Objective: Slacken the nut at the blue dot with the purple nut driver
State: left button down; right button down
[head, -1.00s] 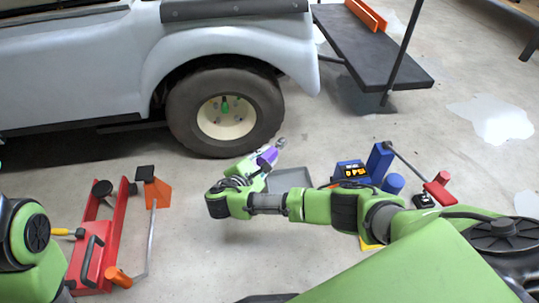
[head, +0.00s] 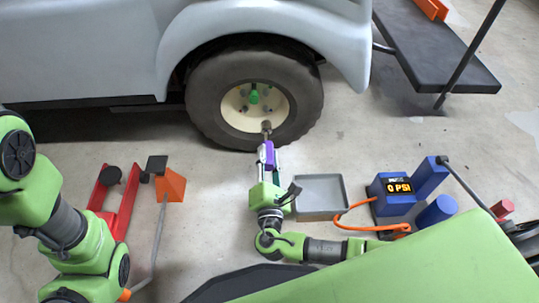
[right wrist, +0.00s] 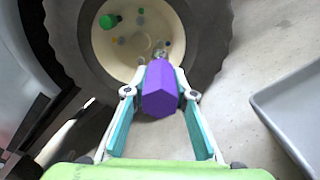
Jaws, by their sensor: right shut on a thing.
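The purple nut driver (head: 267,152) is held upright-looking in my right gripper (head: 267,163), its grey socket end in front of the tyre's lower part. In the right wrist view its purple handle (right wrist: 161,92) sits between the teal fingers and its tip points at the cream wheel hub (right wrist: 128,50). I cannot tell whether the tip touches anything. The wheel (head: 203,105) has a cream rim with several small nuts and a green knob (head: 254,95).
A grey tray (head: 320,214) lies right of my right gripper. A blue pump (head: 388,197) reading 0 PSI with an orange hose stands further right. A red jack (head: 124,205) and an orange chock (head: 170,187) stand left. Floor between chock and right gripper is clear.

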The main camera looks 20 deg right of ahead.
aim_at(268, 145)
jog(key=shift+s+r, duration=0.15)
jog(key=shift+w+d, duration=0.15)
jog(key=shift+w, duration=0.25)
jog(key=shift+b+x, duration=0.35)
jog(key=shift+x, duration=1.6)
jog(key=m, duration=0.3)
jog(key=shift+f+m, duration=0.2)
jog(key=shift+m, duration=0.2)
jog(key=m, duration=0.6)
jog(key=shift+m, duration=0.4)
jog(key=m, duration=0.4)
